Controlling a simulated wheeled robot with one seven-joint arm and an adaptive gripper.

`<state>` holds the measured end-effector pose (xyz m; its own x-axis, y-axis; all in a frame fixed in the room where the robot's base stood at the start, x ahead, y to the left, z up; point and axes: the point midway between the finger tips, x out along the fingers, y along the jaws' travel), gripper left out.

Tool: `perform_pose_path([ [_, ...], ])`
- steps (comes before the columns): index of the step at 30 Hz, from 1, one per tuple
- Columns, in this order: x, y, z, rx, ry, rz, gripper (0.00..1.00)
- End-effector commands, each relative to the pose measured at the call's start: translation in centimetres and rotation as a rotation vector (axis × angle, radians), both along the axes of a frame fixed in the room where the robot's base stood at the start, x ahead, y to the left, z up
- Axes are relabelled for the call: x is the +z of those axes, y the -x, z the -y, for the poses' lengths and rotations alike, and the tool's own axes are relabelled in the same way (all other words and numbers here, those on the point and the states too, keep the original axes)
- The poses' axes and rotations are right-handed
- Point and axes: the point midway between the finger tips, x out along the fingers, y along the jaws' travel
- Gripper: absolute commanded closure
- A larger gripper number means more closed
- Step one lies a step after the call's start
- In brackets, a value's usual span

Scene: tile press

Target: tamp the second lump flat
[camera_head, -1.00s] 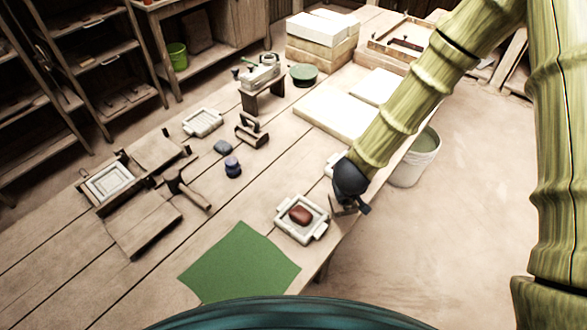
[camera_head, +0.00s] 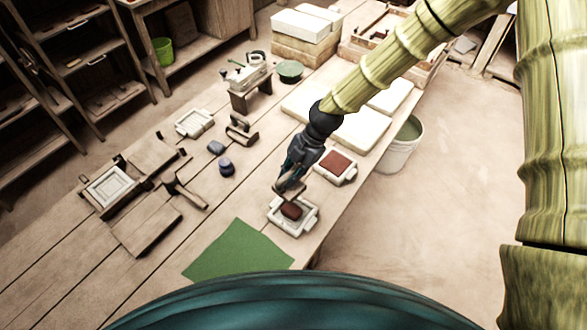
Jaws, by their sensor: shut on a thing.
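The second lump (camera_head: 291,211) is a rounded red-brown piece of clay inside a white square mould (camera_head: 309,222) with side lugs, near the table's front right edge. My gripper (camera_head: 290,181) points down and is shut on a tamper, a small wooden block (camera_head: 288,192). The block hangs over the back part of the mould, tilted in the picture. It hides part of the mould's back rim, and I cannot tell whether it touches the lump. Behind it to the right, another white mould (camera_head: 351,178) holds flat red clay (camera_head: 337,163) that fills its frame.
A green mat (camera_head: 238,252) lies left of the near mould. A dark blue jar (camera_head: 227,167), a mallet (camera_head: 184,191) and a wooden press frame (camera_head: 110,187) stand further left. White slabs (camera_head: 360,128) lie behind.

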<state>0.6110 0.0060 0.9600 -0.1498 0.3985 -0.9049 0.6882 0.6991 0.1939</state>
Motion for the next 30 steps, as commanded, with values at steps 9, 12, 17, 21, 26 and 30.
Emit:
perform_pose_path([
  [9, 0.0, 0.0, 0.7, 0.144, 0.000, -0.001, 1.00],
  [12, -0.7, 0.1, 0.7, 0.143, 0.000, -0.002, 1.00],
  [17, -2.4, 0.1, 0.7, 0.141, -0.001, -0.002, 1.00],
  [21, -3.8, 0.1, 0.6, 0.141, -0.001, 0.000, 1.00],
  [26, -4.6, 0.1, 0.6, 0.141, -0.001, -0.001, 1.00],
  [30, -4.6, 0.1, 0.7, 0.141, -0.001, -0.001, 1.00],
])
